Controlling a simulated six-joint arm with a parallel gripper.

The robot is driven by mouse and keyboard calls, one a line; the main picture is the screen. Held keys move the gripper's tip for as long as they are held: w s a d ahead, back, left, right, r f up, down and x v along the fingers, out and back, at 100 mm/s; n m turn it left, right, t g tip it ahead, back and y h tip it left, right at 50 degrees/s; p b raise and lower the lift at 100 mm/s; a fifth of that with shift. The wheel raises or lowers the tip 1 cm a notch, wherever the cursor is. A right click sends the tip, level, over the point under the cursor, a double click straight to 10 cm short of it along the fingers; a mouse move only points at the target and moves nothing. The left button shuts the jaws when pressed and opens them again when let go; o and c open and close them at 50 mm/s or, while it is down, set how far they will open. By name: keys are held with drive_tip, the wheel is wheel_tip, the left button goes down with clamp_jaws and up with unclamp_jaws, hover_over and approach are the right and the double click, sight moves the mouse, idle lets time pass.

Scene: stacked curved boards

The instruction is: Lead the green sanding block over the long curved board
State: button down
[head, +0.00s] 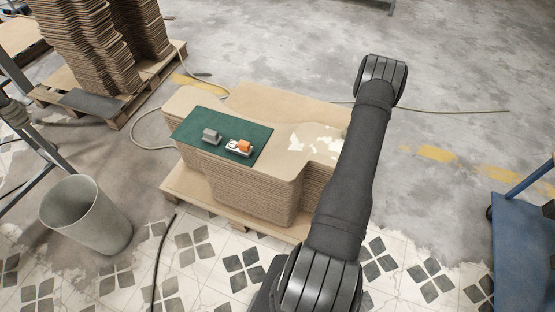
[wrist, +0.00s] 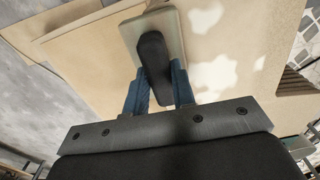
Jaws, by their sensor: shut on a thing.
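The long curved board (head: 282,164) is the pale tan top of a stack of boards. White patches show on it near my arm, and it also fills much of the wrist view (wrist: 85,60). In the wrist view, the blue fingers of my gripper (wrist: 158,85) are shut on the dark handle of a sanding block (wrist: 176,42). The block's flat base looks pale greenish beige and is over the board; I cannot tell whether it touches. In the head view, my arm hides the gripper and the block.
A green mat (head: 189,127) on the stack's left carries a grey block (head: 211,136) and an orange-and-white tool (head: 241,147). A grey bin (head: 87,215) stands at left, a blue cart (head: 524,245) at right. A pallet (head: 110,112) with tall board stacks is behind.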

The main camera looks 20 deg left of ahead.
drive_tip(key=shift+a, duration=0.1)
drive_tip(key=shift+a+f, duration=0.15)
drive_tip(key=shift+a, duration=1.4)
drive_tip(key=shift+a+f, duration=0.15)
drive_tip(key=shift+a, duration=1.35)
drive_tip(key=shift+s+a+f, duration=0.1)
drive_tip(key=shift+s+a, duration=0.05)
drive_tip(key=shift+a, duration=0.1)
drive_tip(key=shift+a+f, duration=0.1)
drive_tip(key=shift+a, duration=0.05)
drive_tip(key=shift+s+a, duration=0.1)
drive_tip(key=shift+a, duration=1.4)
drive_tip(key=shift+a, duration=0.1)
